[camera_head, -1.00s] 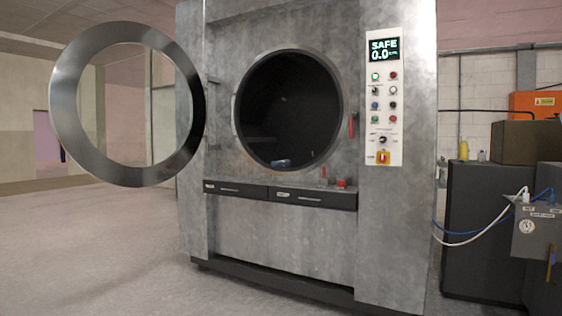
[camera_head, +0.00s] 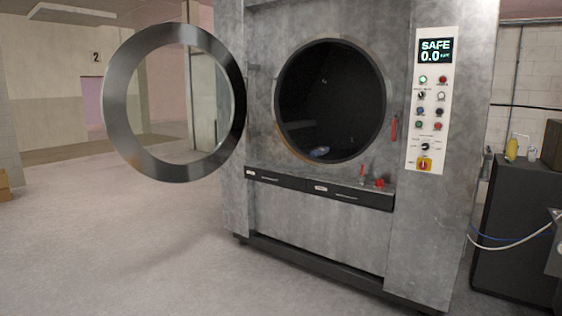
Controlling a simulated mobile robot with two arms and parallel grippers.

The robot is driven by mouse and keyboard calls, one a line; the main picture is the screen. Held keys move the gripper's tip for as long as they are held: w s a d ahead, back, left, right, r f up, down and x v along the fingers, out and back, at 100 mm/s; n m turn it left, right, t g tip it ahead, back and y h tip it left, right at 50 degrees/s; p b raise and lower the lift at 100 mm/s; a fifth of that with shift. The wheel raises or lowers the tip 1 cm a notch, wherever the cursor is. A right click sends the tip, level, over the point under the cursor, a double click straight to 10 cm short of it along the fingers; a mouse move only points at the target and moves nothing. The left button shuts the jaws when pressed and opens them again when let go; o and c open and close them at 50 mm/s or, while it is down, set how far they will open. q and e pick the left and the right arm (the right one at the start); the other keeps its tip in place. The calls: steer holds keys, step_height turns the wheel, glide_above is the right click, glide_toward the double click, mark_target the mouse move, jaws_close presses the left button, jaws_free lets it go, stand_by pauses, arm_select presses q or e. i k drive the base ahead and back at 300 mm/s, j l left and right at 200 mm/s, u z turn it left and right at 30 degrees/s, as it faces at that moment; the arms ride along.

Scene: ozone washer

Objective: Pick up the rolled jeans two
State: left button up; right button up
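A small blue bundle (camera_head: 319,152) lies at the bottom front of the washer's dark drum (camera_head: 330,100). It may be rolled jeans, but it is too small to tell, and I cannot tell if it is the rolled jeans two. The washer (camera_head: 300,225) is a large grey metal machine. Its round door (camera_head: 118,105) is swung open to the left. Neither of my grippers is in view.
A drawer ledge (camera_head: 320,190) with small red items (camera_head: 379,183) runs below the opening. A control panel (camera_head: 431,100) reads SAFE 0.0. A dark cabinet (camera_head: 515,235) with cables stands at right. The floor (camera_head: 120,255) at front left is clear.

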mark_target(318, 152)
steer(key=i+j, duration=0.1)
steer(key=i, duration=1.45)
steer(key=i+j, duration=0.1)
steer(key=i, duration=1.45)
steer(key=i+j, duration=0.1)
steer(key=i, duration=1.45)
